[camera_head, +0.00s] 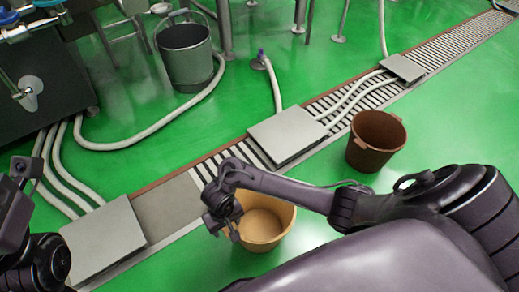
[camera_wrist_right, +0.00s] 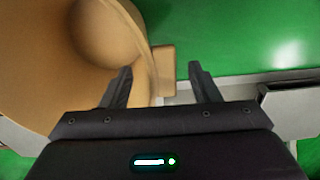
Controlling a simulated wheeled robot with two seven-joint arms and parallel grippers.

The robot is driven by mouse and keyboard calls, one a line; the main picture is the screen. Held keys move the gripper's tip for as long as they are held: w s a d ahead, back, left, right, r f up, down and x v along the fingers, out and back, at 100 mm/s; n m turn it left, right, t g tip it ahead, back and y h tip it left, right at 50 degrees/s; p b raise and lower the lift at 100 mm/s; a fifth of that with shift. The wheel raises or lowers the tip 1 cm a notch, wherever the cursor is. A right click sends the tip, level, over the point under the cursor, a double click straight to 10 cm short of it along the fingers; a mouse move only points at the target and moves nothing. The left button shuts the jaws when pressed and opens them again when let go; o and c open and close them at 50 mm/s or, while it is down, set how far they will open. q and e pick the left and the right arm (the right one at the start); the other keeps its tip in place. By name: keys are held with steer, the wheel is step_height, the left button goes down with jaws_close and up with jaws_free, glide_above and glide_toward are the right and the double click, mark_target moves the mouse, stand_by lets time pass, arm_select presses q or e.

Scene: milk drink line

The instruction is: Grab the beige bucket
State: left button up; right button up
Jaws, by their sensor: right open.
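The beige bucket (camera_head: 262,222) stands on the green floor beside the drain channel, in front of me in the head view. My right gripper (camera_head: 226,229) is at the bucket's left rim, pointing down. In the right wrist view the bucket (camera_wrist_right: 55,50) fills the upper left, and a small tab on its rim (camera_wrist_right: 162,70) shows between the fingers. My right gripper (camera_wrist_right: 160,85) is open, with the left finger over the bucket and the right finger outside it. I cannot tell if either finger touches it. On the left, part of my left arm shows; its gripper is not visible.
A brown bucket (camera_head: 376,141) stands to the right, and a grey metal bucket (camera_head: 186,54) stands at the back left. A slatted drain channel (camera_head: 340,104) with flat metal covers (camera_head: 287,134) runs diagonally. White hoses (camera_head: 150,134) lie on the floor. Green floor is clear at the right.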

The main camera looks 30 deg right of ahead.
jaws_close()
stand_by(0.4)
